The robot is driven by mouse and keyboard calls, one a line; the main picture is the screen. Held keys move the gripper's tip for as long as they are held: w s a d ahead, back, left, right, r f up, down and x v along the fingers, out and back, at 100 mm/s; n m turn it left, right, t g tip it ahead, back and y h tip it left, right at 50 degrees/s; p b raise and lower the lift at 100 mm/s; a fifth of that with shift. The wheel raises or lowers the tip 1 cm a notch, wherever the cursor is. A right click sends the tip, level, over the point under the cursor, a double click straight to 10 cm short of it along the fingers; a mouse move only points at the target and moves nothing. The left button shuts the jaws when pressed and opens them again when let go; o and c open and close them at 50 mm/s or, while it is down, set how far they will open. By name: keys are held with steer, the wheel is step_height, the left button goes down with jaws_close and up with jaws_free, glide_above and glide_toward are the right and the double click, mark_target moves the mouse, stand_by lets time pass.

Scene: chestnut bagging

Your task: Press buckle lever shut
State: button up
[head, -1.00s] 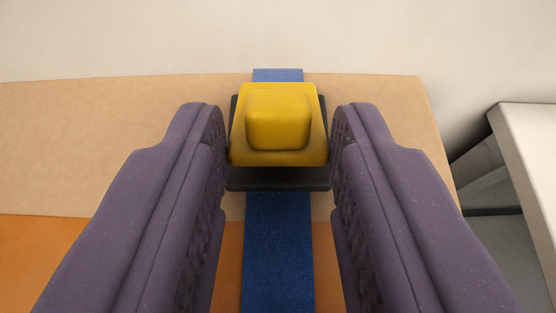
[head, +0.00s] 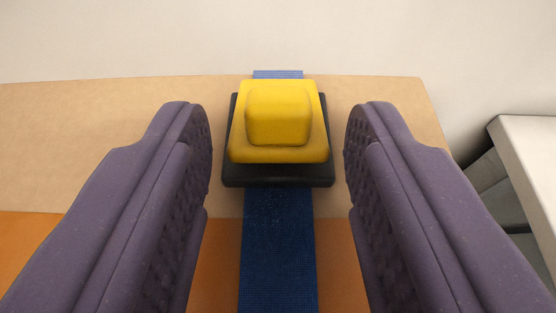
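The yellow buckle lever (head: 278,118) sits on a black buckle base (head: 277,177) in the upper middle of the head view. A raised block stands on the lever's top. A blue strap (head: 278,250) runs under the buckle, toward me and out behind it. My gripper (head: 278,125) is open, with one purple finger on each side of the buckle. A gap shows between each finger and the buckle, so the fingers are apart from it. I cannot tell how far the lever stands from its base.
The buckle lies over a tan surface (head: 110,140) with an orange area (head: 30,245) nearer to me. A pale wall (head: 150,35) rises behind. A white-topped piece of furniture (head: 535,160) stands at the right. The tan surface to the left is clear.

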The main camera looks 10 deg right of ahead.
steer(key=p+v, duration=0.2)
steer(key=v, duration=0.4)
steer(key=shift+s+a+r, duration=0.1)
steer(key=shift+s+r, duration=0.1)
steer(key=shift+s, duration=0.1)
steer(key=shift+s+a+p, duration=0.1)
steer(key=shift+s+p, duration=0.2)
steer(key=shift+s, duration=0.25)
